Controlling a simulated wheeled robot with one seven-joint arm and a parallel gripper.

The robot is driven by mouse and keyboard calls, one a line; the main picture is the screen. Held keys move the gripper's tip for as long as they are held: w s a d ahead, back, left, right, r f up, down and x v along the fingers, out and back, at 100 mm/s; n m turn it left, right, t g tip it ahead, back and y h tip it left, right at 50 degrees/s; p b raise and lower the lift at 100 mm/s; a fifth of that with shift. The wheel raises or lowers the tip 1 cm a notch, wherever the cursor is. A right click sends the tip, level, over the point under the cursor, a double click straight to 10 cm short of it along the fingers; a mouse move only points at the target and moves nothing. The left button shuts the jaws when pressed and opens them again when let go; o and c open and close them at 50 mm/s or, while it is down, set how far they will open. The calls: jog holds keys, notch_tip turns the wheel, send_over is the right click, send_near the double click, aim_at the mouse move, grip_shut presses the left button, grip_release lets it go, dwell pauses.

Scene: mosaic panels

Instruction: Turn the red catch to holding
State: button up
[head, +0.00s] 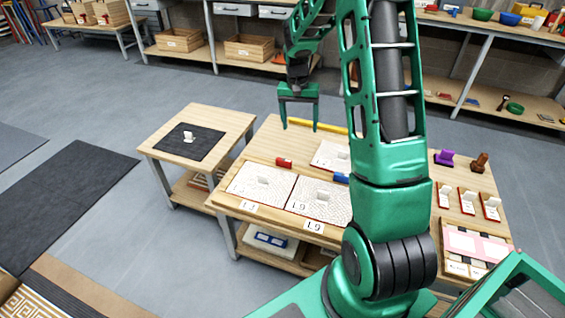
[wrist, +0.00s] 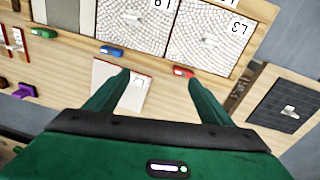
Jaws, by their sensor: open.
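The red catch (head: 284,162) is a small block on the wooden table, at the back edge of the left mosaic panel (head: 245,186). It also shows in the wrist view (wrist: 183,71), just beyond the tip of the right-hand finger. I cannot tell its setting. A similar blue catch (head: 341,178) is at the back of the right mosaic panel (head: 312,211); it shows in the wrist view (wrist: 111,51) too. My gripper (head: 299,126) is open and empty, pointing down above the table's far side, apart from the red catch. In the wrist view my gripper (wrist: 158,78) spans a pale panel (wrist: 125,87).
A green catch (wrist: 43,32) lies further left in the wrist view. A side table (head: 233,122) with a dark mat (head: 190,149) stands left. Several small upright pieces, a purple block (head: 444,158) and a brown one (head: 480,163) stand on the right. A yellow bar (head: 325,127) lies at the back.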

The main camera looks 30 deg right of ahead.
jog(key=m+y, duration=0.1)
send_over(284, 160)
notch_tip(284, 160, down, 14)
jog(key=shift+w+f, duration=0.15)
jog(key=shift+f, duration=0.5)
notch_tip(284, 160, down, 10)
jog(key=c, duration=1)
jog(key=shift+a, duration=0.1)
jog(key=shift+c, duration=0.2)
